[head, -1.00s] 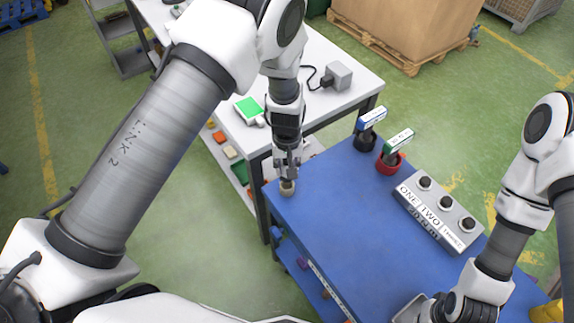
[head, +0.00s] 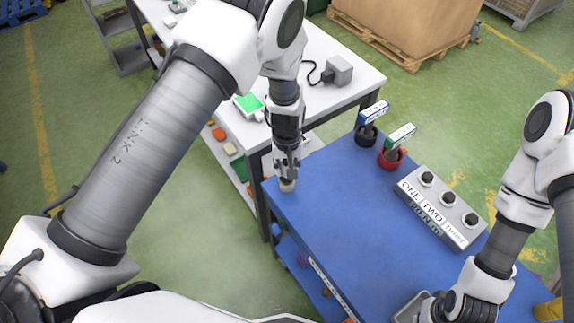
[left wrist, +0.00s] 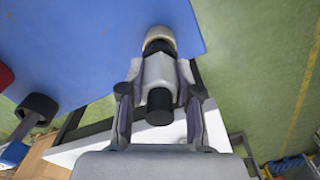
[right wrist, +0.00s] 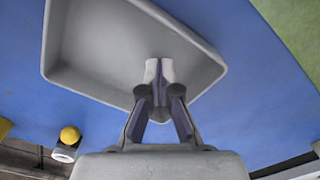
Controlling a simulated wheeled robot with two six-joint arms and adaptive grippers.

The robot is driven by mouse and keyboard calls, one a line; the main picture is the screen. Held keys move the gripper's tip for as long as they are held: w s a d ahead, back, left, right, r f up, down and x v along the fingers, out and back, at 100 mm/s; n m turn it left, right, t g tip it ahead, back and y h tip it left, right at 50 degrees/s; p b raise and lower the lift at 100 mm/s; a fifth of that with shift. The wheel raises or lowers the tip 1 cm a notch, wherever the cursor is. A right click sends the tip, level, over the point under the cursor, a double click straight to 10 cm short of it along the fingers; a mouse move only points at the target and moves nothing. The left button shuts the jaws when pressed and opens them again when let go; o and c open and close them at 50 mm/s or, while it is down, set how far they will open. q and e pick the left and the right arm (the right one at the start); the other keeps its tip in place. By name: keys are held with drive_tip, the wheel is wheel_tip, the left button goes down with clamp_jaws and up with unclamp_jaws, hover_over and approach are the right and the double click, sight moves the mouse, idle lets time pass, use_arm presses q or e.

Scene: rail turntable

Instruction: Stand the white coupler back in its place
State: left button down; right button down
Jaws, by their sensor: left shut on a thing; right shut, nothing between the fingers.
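My left gripper (head: 287,168) points down at the far left corner of the blue table (head: 320,210). It is shut on the white coupler (left wrist: 158,72), which shows in the left wrist view with a pale body, a black near end and a cream ring at its far end. In the head view only its cream lower end (head: 287,186) shows below the fingers, at the tabletop. It looks upright; I cannot tell whether it touches the table. My right gripper (right wrist: 160,88) is shut and empty above a grey tray (right wrist: 90,85).
A black holder (head: 366,137) with a blue sign and a red holder (head: 391,160) with a green sign stand at the back. A grey box (head: 440,207) labelled ONE, TWO has three dark round tops. A white table (head: 345,100) stands behind.

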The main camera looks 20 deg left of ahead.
use_arm(q)
drive_tip(key=shift+f+b, duration=0.55)
drive_tip(key=shift+f, duration=0.3)
drive_tip(key=c, duration=0.7)
unclamp_jaws()
drive_tip(key=shift+s, duration=0.1)
